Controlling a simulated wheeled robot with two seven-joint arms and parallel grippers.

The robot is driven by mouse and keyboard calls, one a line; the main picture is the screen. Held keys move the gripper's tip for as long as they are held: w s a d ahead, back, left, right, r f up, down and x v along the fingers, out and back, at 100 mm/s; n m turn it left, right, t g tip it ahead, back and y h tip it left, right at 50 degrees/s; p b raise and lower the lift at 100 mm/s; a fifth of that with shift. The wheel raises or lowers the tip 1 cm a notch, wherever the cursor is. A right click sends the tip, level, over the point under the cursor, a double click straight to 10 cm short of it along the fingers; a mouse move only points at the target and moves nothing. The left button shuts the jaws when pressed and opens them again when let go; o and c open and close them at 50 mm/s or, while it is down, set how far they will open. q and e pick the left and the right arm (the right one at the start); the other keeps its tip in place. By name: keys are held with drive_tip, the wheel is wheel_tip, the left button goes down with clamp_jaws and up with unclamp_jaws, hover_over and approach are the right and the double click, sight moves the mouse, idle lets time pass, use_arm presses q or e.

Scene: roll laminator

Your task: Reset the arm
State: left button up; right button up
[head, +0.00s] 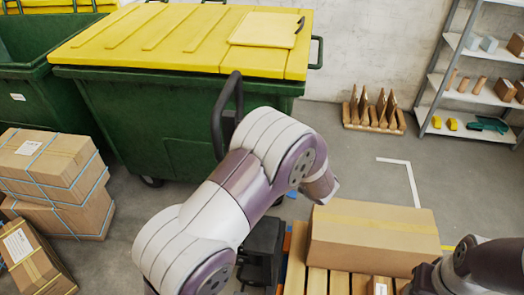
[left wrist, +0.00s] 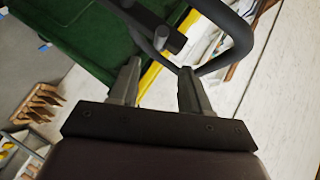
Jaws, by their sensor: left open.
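My left gripper (left wrist: 160,69) shows in the left wrist view with its two grey fingers apart and nothing between them. A dark curved bar (left wrist: 243,38) passes just beyond the fingertips; I cannot tell whether it touches them. In the head view my left arm rises from the bottom and bends in the middle; its gripper cannot be made out there. Part of my right arm shows at the bottom right, but its gripper is not visible.
A green bin (head: 185,148) with a yellow lid stands behind my left arm. A cardboard box (head: 372,238) lies on a pallet at lower right. Strapped boxes (head: 55,170) stand at left. A wooden rack (head: 372,118) and shelves (head: 470,98) are at the back. Floor is clear between them.

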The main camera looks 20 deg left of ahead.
use_arm(q)
drive_tip(key=s+d+f+n+h, duration=0.25)
drive_tip(key=d+f+h, duration=0.55)
drive_tip(key=d+h, duration=0.45)
drive_tip(key=s+a+r+g, duration=0.2)
drive_tip(key=s+a+g, duration=0.1)
drive_tip(key=s, duration=0.6)
drive_tip(key=s+a+r+g, duration=0.3)
drive_tip(key=s, duration=0.7)
drive_tip(key=shift+a, duration=0.25)
